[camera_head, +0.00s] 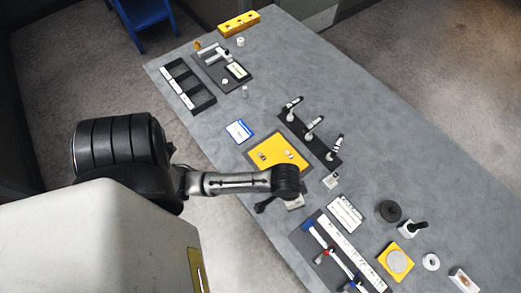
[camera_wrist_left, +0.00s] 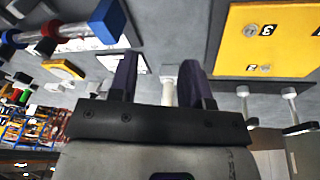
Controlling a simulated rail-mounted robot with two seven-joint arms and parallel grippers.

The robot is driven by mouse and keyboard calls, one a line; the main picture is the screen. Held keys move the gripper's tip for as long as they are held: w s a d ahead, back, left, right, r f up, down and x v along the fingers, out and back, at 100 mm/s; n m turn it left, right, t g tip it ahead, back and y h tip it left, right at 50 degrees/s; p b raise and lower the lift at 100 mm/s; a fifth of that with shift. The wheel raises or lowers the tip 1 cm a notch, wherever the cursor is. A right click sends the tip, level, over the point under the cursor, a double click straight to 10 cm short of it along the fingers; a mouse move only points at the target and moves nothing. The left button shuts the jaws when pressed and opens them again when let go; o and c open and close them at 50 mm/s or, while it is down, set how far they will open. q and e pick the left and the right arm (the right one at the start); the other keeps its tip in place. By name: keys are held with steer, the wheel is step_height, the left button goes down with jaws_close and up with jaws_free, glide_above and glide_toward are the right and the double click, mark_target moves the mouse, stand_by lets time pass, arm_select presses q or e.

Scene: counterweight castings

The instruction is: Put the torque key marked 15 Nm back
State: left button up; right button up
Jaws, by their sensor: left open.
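Three upright keys with light shafts and dark handles stand along a dark strip (camera_head: 302,136) in the head view: a far one (camera_head: 292,109), a middle one (camera_head: 314,126) and a near one (camera_head: 335,148). No 15 Nm mark can be read. My left gripper (camera_head: 280,203) is low over the near side of the table, by the yellow plate. In the left wrist view my left gripper (camera_wrist_left: 158,75) has its dark fingers apart. A small pale upright piece (camera_wrist_left: 168,92) shows between them, seemingly beyond; I cannot tell what it is. My right gripper is out of view.
The yellow plate (camera_head: 282,146) lies beside the strip. A tray (camera_head: 320,255) with blue- and red-ended tools is at the near end, beside a white printed card (camera_head: 345,212). A black disc (camera_head: 389,211) and yellow block (camera_head: 396,262) stand right. The table's far right is clear.

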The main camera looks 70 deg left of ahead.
arm_select(q)
steer(key=s+a+r+m+t+y, duration=0.1)
steer(key=s+r, duration=0.2)
steer(key=s, duration=0.7)
steer(key=shift+s+a+r+m, duration=0.15)
steer(key=shift+a+m, duration=0.05)
steer(key=shift+m, duration=0.2)
stand_by(0.9)
